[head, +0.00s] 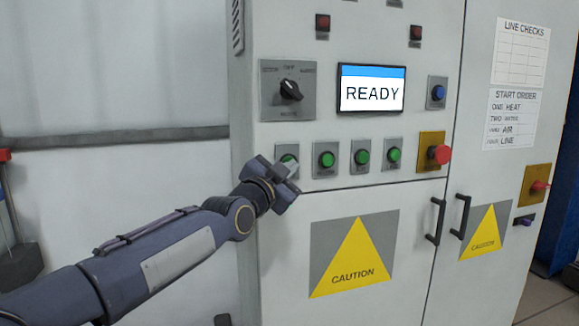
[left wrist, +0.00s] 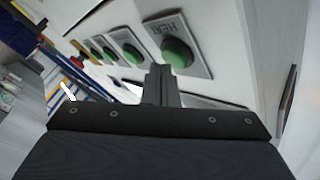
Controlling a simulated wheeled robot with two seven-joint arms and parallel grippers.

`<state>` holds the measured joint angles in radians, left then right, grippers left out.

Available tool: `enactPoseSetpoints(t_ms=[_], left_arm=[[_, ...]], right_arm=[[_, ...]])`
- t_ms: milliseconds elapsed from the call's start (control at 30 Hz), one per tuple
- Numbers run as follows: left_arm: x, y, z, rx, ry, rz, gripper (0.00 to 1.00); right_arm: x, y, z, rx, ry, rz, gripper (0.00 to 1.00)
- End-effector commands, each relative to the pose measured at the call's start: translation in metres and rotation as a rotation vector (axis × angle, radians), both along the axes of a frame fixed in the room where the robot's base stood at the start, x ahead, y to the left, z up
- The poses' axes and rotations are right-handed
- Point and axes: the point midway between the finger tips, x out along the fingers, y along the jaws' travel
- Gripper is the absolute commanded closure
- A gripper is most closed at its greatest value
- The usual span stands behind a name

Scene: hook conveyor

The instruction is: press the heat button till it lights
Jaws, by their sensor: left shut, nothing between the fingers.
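The heat button (head: 288,159) is the leftmost green button in a row on the grey cabinet, partly covered by my gripper in the head view. In the left wrist view the heat button (left wrist: 177,52) is a green dome on a grey plate marked HEAT, with no clear glow. My left gripper (head: 291,170) is shut and empty, right at the lower part of that plate. In the left wrist view its fingertips (left wrist: 160,72) are close to the button's edge; I cannot tell whether they touch. My right gripper is not in view.
More green buttons (head: 326,160) continue to the right, ending at a red stop button (head: 439,154) on a yellow plate. Above are a black rotary switch (head: 290,89) and a screen (head: 371,90) reading READY. A start order sheet (head: 512,117) lists heat first. Door handles (head: 436,222) stick out below.

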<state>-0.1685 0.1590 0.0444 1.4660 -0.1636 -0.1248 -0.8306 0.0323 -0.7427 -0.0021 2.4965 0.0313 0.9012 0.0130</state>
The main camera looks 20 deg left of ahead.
Motion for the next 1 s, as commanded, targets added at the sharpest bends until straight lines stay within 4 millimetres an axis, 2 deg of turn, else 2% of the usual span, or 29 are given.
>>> enactPoseSetpoints(t_ms=[1000], left_arm=[[0.005, 0.003, 0.000, 0.001, -0.002, -0.001, 1.00]], right_arm=[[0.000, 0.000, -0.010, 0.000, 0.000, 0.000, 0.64]])
